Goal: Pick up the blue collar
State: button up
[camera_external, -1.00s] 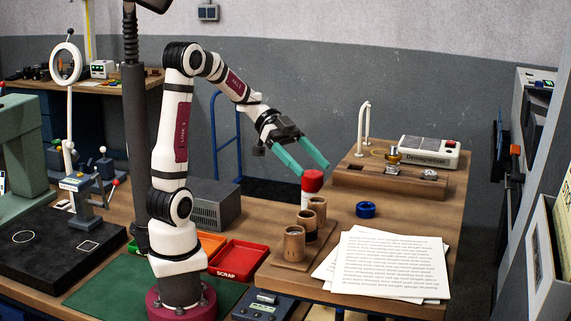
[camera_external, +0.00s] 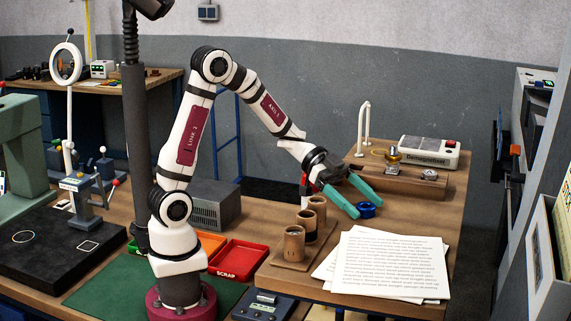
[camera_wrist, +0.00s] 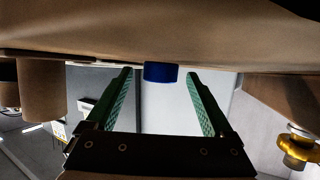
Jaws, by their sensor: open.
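The blue collar (camera_external: 366,211) is a short ring lying on the wooden bench top. In the wrist view the collar (camera_wrist: 160,72) shows between the two green fingers, near the level of their tips. My gripper (camera_external: 369,208) is open and empty, with its green fingers pointing down and to the right towards the collar. In the external view the fingertips are on either side of the collar. I cannot tell whether either finger touches it.
A wooden rack (camera_external: 290,256) with brown cylinders stands to the left of the collar. White papers (camera_external: 390,262) lie in front of it. Behind are a wooden fixture board (camera_external: 385,182) with brass parts and a demagnetiser (camera_external: 429,152). A red-topped object is mostly hidden behind my wrist.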

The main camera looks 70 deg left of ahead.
grip_shut()
dwell(0.4)
